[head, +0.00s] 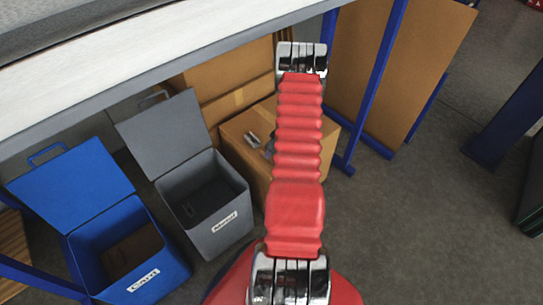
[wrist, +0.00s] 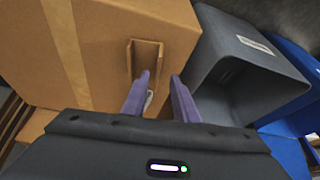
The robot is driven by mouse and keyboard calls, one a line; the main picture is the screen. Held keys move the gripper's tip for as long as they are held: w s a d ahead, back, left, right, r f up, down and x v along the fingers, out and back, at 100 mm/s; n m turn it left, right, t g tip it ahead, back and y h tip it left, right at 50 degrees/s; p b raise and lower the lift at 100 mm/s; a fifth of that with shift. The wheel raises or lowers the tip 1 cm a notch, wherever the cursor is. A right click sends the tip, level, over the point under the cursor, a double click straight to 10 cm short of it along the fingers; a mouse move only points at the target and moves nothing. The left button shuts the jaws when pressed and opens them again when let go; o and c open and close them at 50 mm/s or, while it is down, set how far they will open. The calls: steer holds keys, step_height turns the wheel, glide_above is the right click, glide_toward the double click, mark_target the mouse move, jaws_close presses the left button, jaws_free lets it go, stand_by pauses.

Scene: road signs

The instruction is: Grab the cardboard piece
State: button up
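A small brown channel-shaped cardboard piece (wrist: 147,46) is on the large cardboard box (wrist: 100,40) in the wrist view. My gripper (wrist: 161,78) is open, with two purple fingers spread apart. The left fingertip overlaps the lower end of the piece, and the right fingertip is to the right of it, near the box's edge. I cannot tell whether either finger touches it. A small pale object, partly hidden, shows behind the left finger. In the head view my red arm covers part of the box (head: 236,128), and the piece cannot be made out there.
A grey bin labelled Metal (head: 224,224) and a blue bin labelled Card (head: 145,287) stand with lids open left of the box. A brown piece (head: 130,249) lies inside the blue bin. A bench top (head: 150,60) overhangs.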

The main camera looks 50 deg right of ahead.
steer(key=shift+f, duration=0.15)
steer(key=shift+d+x, duration=0.2)
steer(key=shift+x, duration=2.25)
steer(key=shift+c, duration=0.4)
jaws_close()
